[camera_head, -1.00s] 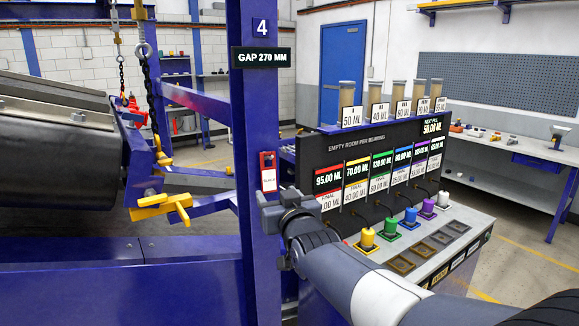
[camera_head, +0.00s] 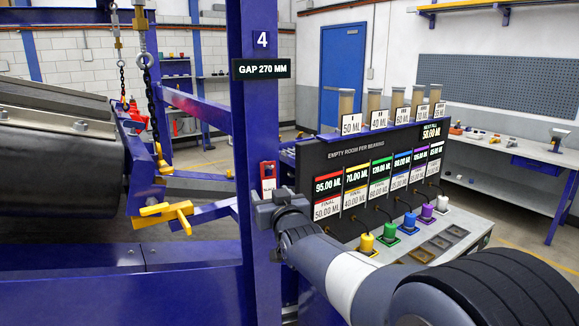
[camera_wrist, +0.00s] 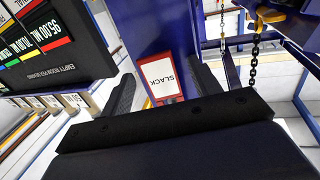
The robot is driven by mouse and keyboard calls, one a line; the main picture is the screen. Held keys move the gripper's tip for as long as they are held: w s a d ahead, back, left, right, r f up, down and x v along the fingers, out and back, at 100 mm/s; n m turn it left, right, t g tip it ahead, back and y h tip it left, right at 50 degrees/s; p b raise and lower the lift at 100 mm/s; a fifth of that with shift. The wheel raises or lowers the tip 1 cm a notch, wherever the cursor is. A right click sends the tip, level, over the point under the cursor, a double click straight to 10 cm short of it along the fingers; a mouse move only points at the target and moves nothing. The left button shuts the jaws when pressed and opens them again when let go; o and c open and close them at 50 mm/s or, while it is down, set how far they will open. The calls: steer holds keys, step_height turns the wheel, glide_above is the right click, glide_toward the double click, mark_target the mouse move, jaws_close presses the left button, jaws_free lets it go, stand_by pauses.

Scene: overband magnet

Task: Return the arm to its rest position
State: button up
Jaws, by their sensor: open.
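My arm (camera_head: 340,270) reaches from the lower right toward the blue post (camera_head: 252,110) marked 4. My gripper (camera_head: 268,212) is at the arm's far end, in front of the post and just below the red tag (camera_head: 268,177). In the wrist view my gripper (camera_wrist: 163,90) shows two dark fingers spread apart with nothing held. The red and white tag reading SLACK (camera_wrist: 160,77) lies beyond the fingers, in the gap between them. I cannot tell the exact distance to it.
A dark panel (camera_head: 335,157) with coloured volume readouts stands right of the post, with coloured plungers (camera_head: 388,232) on its bench. A chain (camera_head: 153,105) and a yellow lever (camera_head: 165,213) are left of the post. A sign reads GAP 270 MM (camera_head: 261,69).

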steer(key=shift+f+b, duration=0.1)
steer(key=shift+b, duration=0.3)
steer(key=shift+s+d, duration=0.15)
steer(key=shift+s, duration=0.15)
steer(key=b+v, duration=0.3)
steer(key=v, duration=0.7)
steer(key=p+x, duration=0.3)
steer(key=x, duration=0.8)
steer(key=shift+w, duration=0.1)
steer(key=shift+s+d+r+p, duration=0.1)
steer(key=shift+s+r+p, duration=0.35)
steer(key=shift+p, duration=0.4)
steer(key=shift+d+r+p, duration=0.15)
steer(key=shift+r+p, duration=0.05)
steer(key=shift+p, duration=0.2)
steer(key=s+d+b, duration=0.1)
steer(key=s+d, duration=0.4)
steer(key=s, duration=0.2)
steer(key=shift+s+d+f, duration=0.3)
steer(key=shift+s+f, duration=0.1)
steer(key=shift+f, duration=0.1)
